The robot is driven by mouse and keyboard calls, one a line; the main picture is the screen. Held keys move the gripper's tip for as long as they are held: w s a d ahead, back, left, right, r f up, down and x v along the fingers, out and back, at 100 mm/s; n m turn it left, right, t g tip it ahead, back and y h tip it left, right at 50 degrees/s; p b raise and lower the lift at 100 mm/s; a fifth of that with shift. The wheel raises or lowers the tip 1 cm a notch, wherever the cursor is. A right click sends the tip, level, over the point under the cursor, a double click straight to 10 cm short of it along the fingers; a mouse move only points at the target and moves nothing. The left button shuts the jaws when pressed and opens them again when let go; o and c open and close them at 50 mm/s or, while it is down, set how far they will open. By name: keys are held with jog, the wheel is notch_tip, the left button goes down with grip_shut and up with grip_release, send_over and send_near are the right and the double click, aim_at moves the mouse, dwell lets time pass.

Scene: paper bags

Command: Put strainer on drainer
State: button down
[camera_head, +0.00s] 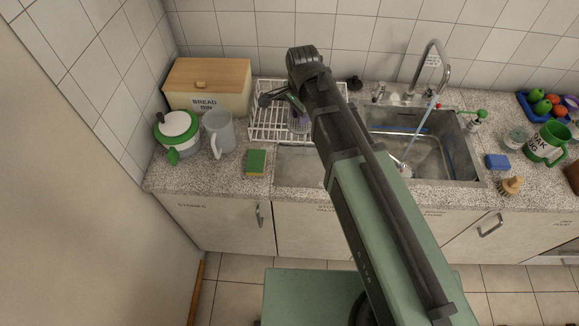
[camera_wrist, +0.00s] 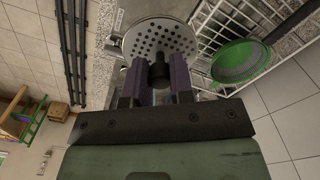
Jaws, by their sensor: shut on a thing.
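A round metal strainer (camera_wrist: 160,36) with many small holes shows in the wrist view, just beyond my fingertips. My gripper (camera_wrist: 160,74) is shut on its dark stem between two purple finger pads. In the head view my gripper (camera_head: 298,121) is above the right part of the white wire drainer (camera_head: 266,128), and my arm hides much of that area. The drainer's wires (camera_wrist: 262,14) also show at the upper right of the wrist view. The strainer cannot be made out clearly in the head view, and I cannot tell whether it touches the drainer.
A green mesh bowl-like thing (camera_wrist: 241,59) is by the drainer wires. A bread bin (camera_head: 208,84), a grey jug (camera_head: 219,132), a white-and-green pot (camera_head: 177,132) and a sponge (camera_head: 256,162) stand to the left. The sink (camera_head: 425,157) and tap (camera_head: 434,62) are to the right.

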notch_tip(320, 180, down, 21)
jog(key=b, duration=2)
jog(key=shift+r, duration=0.5)
jog(key=shift+f, duration=0.25)
jog(key=c, duration=1)
grip_release()
jog(key=shift+r, duration=0.1)
notch_tip(320, 180, up, 12)
jog(key=p, duration=1.2)
jog(key=shift+r, duration=0.15)
